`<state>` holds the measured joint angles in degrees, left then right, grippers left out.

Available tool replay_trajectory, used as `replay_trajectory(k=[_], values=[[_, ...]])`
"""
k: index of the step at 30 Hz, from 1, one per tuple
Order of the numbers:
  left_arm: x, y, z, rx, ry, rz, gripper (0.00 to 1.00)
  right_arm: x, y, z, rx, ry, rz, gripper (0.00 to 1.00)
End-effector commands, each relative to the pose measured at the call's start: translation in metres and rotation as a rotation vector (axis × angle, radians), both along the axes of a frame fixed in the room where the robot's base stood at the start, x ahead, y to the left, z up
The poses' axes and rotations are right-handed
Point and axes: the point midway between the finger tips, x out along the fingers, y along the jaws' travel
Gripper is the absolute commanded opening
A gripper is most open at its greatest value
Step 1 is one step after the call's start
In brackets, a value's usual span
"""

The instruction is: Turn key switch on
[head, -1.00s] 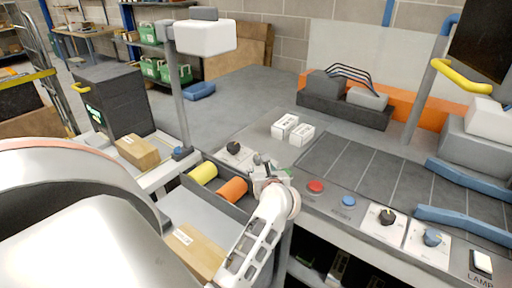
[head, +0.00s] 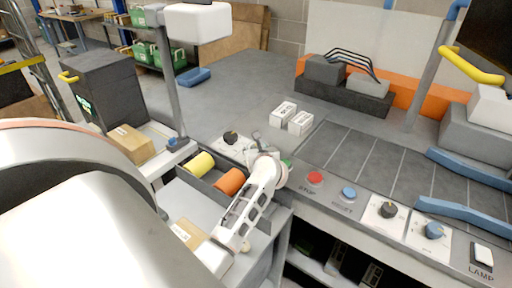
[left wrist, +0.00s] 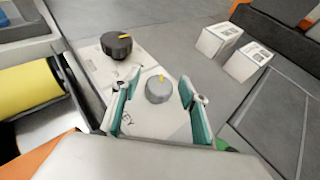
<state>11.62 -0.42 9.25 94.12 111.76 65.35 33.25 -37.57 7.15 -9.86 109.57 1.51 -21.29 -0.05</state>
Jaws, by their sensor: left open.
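The key switch (left wrist: 158,90) is a round grey knob with a yellow pointer mark on a pale plate, with part of the word KEY showing, in the left wrist view. In that view the yellow mark points away from my wrist. My left gripper (left wrist: 158,84) is open, with one teal-padded finger on each side of the knob and visible gaps between. In the head view my left gripper (head: 258,145) is over the console's near edge and largely hides the key switch. My right gripper is not in view.
A black knob (left wrist: 116,44) sits just beyond the key switch. A green button (left wrist: 223,145) is partly hidden by my right-hand finger. Red STOP (head: 315,178) and blue RESET (head: 348,193) buttons lie to the right. Two white boxes (head: 299,122) stand behind. Yellow (head: 199,166) and orange rolls lie left.

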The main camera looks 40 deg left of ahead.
Motion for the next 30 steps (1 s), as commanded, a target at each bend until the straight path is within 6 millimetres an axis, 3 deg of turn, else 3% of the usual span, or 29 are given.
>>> replay_trajectory(k=[9, 13, 14, 30], values=[[0.0015, 0.0023, -0.0012, 0.001, 0.001, 0.0, 0.41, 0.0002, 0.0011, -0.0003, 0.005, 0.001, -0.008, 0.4], [0.0014, 0.0021, -0.0013, 0.001, 0.001, 0.0, 0.07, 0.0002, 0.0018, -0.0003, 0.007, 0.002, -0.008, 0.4], [0.0014, 0.0021, -0.0013, 0.001, 0.001, 0.0, 0.05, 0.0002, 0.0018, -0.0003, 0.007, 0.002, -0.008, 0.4], [0.0, 0.0036, -0.0013, 0.004, 0.001, -0.125, 0.05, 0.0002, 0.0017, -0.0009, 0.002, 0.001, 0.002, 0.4]])
